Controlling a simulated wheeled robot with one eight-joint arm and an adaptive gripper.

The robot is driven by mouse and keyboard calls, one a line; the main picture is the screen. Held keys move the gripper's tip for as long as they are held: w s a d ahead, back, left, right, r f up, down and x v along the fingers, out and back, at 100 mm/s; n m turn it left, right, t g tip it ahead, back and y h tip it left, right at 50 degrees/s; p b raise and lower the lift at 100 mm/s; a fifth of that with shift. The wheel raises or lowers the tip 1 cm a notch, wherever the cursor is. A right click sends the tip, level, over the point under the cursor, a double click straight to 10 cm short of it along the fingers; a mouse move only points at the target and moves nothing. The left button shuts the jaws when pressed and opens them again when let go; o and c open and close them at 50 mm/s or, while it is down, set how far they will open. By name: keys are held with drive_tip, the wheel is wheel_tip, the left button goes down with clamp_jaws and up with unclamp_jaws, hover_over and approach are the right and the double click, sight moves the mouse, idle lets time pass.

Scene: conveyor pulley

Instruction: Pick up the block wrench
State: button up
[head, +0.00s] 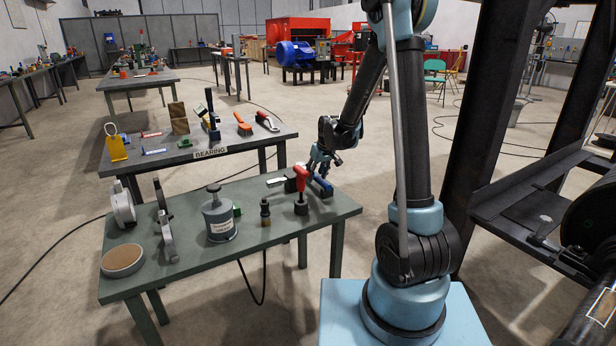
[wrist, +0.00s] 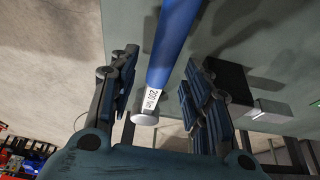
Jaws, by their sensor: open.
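In the wrist view my gripper (wrist: 163,100) is open, with one finger on each side of the handle. I see a gap on both sides and no clear contact. The wrench's far end is out of the wrist view.
A red tool (head: 301,178) stands close left of the wrench, by a dark block-like item (head: 290,185). A grey canister (head: 218,219) and a small dark fitting (head: 265,212) stand farther left. The "BEARING" table (head: 250,141) is behind. A black frame (head: 492,110) rises at right.

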drive_tip(key=shift+x, duration=1.3)
clamp_jaws()
drive_tip(key=shift+r, duration=0.1)
wheel_tip(320, 180, up, 10)
drive_tip(key=shift+f, duration=0.1)
drive_tip(key=c, duration=0.9)
unclamp_jaws()
clamp_jaws()
